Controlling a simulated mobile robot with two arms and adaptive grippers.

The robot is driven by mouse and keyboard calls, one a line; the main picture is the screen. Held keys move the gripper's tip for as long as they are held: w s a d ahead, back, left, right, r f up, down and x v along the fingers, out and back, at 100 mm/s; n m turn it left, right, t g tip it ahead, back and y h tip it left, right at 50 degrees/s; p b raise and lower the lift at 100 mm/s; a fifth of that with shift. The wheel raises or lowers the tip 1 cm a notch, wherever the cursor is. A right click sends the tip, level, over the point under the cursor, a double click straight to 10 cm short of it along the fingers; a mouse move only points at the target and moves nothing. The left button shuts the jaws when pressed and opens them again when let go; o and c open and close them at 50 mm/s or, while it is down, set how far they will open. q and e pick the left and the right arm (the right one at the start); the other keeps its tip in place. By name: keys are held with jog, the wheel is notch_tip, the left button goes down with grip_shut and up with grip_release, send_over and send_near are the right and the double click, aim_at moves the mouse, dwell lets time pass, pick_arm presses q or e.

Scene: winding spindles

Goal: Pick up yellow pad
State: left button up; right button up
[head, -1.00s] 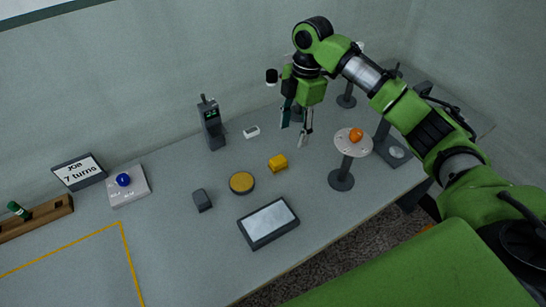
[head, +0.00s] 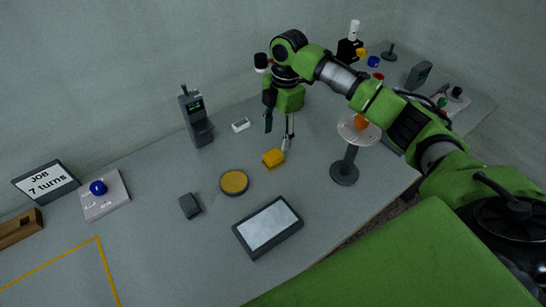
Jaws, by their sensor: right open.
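A small yellow block (head: 273,158) lies on the grey table in the middle of the head view. A round yellow-topped disc with a dark rim (head: 234,182) lies to its left and nearer; I cannot tell for sure which of the two is called the pad. My right gripper (head: 278,136) is open and points down, with its fingertips just behind and above the yellow block. Nothing shows between its fingers, and it looks apart from the block. My left gripper is not in view.
A grey tablet (head: 268,228) and a small dark block (head: 190,206) lie nearer. A dark handheld device (head: 196,118) stands behind, beside a small white item (head: 241,125). A spindle stand with a round plate (head: 344,172) stands to the right, under my right arm.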

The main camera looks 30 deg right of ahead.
aim_at(274, 154)
jog(key=f, duration=0.3)
jog(key=shift+a+f, duration=0.15)
jog(key=shift+a, duration=0.05)
jog(key=f, duration=0.1)
jog(key=f+p, duration=0.1)
jog(key=f, duration=0.1)
jog(key=f+p, duration=0.1)
jog(key=shift+s+a+f, duration=0.2)
jog(key=shift+a+f, duration=0.15)
jog(key=shift+f, duration=0.35)
jog(key=c, duration=1.2)
